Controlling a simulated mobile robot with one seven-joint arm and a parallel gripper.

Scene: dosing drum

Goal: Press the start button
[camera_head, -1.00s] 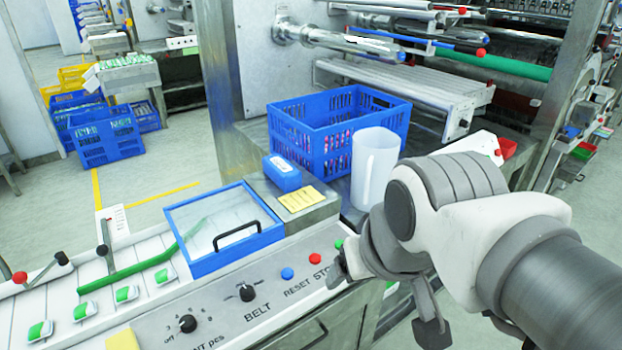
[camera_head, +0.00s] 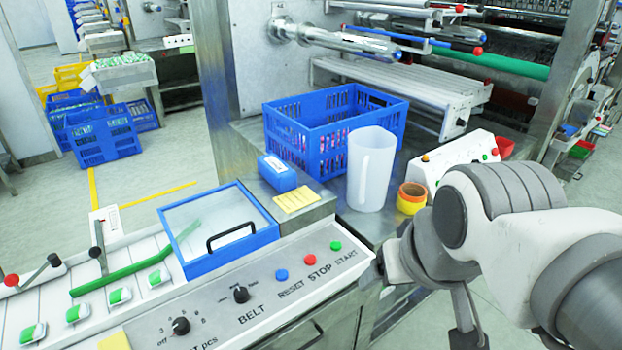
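The start button (camera_head: 336,246) is a small green round button at the right end of the sloped grey control panel (camera_head: 215,322), by the label START. The red stop button (camera_head: 309,260) and the blue reset button (camera_head: 282,275) sit to its left in the same row. My gripper (camera_head: 379,272) is just beyond the panel's right end, to the right of and lower in the picture than the start button, apart from it in the picture. Its fingers are small, dark and partly hidden by my wrist, so I cannot tell whether they are open or shut.
Two black knobs (camera_head: 241,294) (camera_head: 181,326) sit on the panel. Behind it are a blue-framed lid (camera_head: 250,242), a white jug (camera_head: 371,170), a blue crate (camera_head: 320,140), an orange-yellow roll (camera_head: 411,198) and a white control box (camera_head: 455,158). The space above the buttons is clear.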

